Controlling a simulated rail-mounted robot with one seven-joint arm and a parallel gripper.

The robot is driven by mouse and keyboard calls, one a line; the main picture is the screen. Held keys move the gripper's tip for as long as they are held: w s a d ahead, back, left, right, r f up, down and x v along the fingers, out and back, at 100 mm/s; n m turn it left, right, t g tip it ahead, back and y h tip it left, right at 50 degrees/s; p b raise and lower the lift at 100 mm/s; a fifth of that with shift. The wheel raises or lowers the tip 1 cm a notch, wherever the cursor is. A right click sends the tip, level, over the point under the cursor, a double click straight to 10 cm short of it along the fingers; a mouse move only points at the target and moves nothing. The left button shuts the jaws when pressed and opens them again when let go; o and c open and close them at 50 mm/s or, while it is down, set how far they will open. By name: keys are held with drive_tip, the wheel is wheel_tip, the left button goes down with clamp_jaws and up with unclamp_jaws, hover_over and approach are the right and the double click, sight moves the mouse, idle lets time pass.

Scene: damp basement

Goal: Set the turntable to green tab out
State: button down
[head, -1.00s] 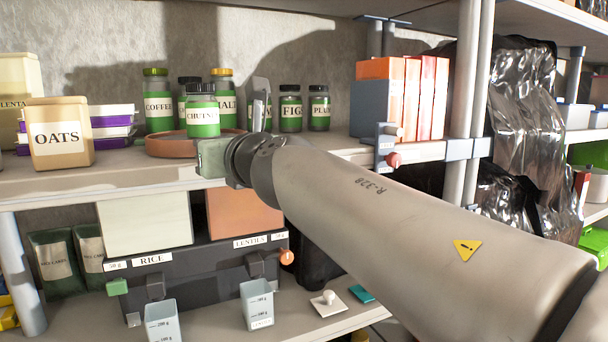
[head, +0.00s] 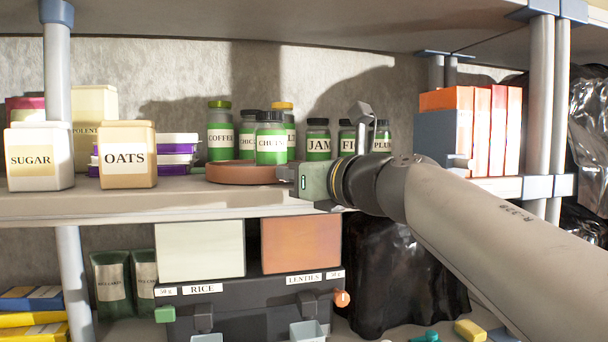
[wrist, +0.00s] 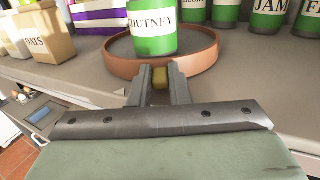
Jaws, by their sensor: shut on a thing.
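The turntable is a low round terracotta-coloured tray (head: 232,174) on the upper shelf; its rim also shows in the wrist view (wrist: 207,60). A green chutney jar (head: 271,140) stands on it. My gripper (head: 285,173) is at its front right edge in the head view. In the wrist view, my gripper's two fingers (wrist: 160,85) are shut on a small yellow-ochre tab (wrist: 160,82) at the near rim.
Behind are coffee (head: 220,135) and other jars, with a jam jar (head: 318,142) to the right. Oats (head: 128,160) and sugar (head: 38,160) containers stand left. A rice and lentils dispenser (head: 250,295) sits below. Bare shelf (head: 175,200) lies left of the turntable.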

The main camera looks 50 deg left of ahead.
drive_tip(key=c, duration=1.4)
unclamp_jaws()
drive_tip(key=shift+o, duration=0.2)
drive_tip(key=shift+d, duration=0.1)
drive_tip(key=d+b, duration=0.3)
drive_tip(key=d, duration=1.4)
drive_tip(key=shift+d, duration=0.15)
